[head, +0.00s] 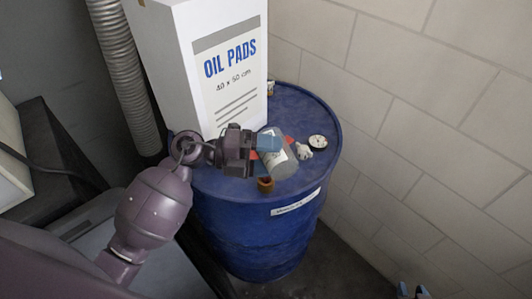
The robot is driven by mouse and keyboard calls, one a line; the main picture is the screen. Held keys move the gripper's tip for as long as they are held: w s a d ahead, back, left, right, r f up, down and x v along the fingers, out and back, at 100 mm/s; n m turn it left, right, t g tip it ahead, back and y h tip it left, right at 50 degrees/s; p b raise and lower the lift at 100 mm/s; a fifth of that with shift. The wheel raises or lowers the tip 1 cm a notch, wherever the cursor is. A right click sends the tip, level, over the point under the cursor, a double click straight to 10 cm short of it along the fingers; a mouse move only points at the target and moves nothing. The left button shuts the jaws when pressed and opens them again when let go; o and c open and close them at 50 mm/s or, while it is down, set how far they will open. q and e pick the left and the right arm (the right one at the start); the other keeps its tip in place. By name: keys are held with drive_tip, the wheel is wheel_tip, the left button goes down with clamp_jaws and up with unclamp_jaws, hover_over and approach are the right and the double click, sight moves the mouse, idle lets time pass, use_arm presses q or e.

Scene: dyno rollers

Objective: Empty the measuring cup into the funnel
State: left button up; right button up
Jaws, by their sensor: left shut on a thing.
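My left gripper (264,149) is shut on the measuring cup (281,162), a clear greyish cup with pale markings. It holds the cup tilted above the top of a blue drum. Red parts (289,140) show just behind the cup and beside the fingers. They may belong to the funnel, but the cup and gripper hide most of it. I cannot tell what is in the cup or whether its mouth is over the funnel. My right gripper (412,291) shows only its blue fingertips at the bottom edge; they are apart, with nothing visible between them.
The blue drum (312,177) stands by a block wall. On its top are a white box marked OIL PADS (230,98), a round dial (317,142), a crumpled white item (303,152) and a small orange-brown piece (265,184). A ribbed hose (127,75) hangs behind.

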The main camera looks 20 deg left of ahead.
use_arm(q)
drive_tip(key=shift+w+a+r+n+p, duration=0.1)
drive_tip(key=shift+r+n+p, duration=0.15)
drive_tip(key=shift+p, duration=0.2)
